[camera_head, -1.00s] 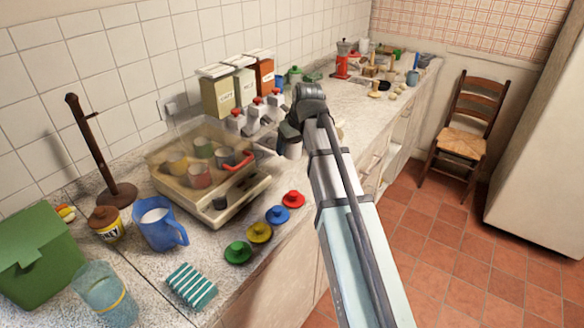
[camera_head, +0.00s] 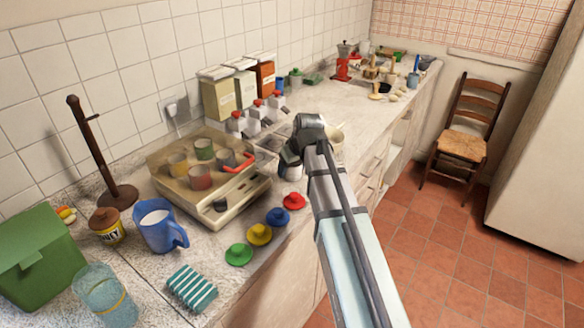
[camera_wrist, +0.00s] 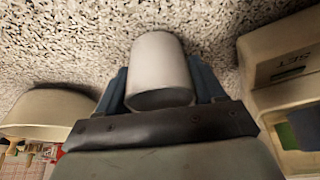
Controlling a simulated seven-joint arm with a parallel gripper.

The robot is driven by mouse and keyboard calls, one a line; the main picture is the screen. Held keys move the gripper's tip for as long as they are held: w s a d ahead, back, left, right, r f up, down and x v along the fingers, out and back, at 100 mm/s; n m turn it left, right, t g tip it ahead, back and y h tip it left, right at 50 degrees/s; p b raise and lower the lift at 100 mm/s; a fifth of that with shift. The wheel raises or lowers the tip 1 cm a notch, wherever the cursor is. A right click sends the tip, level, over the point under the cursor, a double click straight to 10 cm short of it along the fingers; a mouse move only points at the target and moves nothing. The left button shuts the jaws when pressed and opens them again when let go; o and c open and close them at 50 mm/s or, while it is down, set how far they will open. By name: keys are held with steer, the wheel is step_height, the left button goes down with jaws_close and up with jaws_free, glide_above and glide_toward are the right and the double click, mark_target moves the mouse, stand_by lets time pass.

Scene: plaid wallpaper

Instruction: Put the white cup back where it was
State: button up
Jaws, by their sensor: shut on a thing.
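The white cup (camera_wrist: 160,65) is between the two blue fingers of my gripper (camera_wrist: 163,88) in the wrist view, with the speckled counter behind it. My gripper (camera_head: 291,163) is shut on it. The cup shows there only as a small pale shape (camera_head: 293,173) below the gripper, partly hidden. I cannot tell whether the cup touches the counter.
Green (camera_head: 238,255), yellow (camera_head: 259,234), blue (camera_head: 277,217) and red (camera_head: 294,201) round pieces line the counter's front. A cream bowl (camera_wrist: 45,110) is close on the other side. White-and-red bottles (camera_head: 258,113) stand behind.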

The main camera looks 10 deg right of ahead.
steer(key=o, duration=1.2)
steer(key=shift+f, duration=0.15)
steer(key=v, duration=1.2)
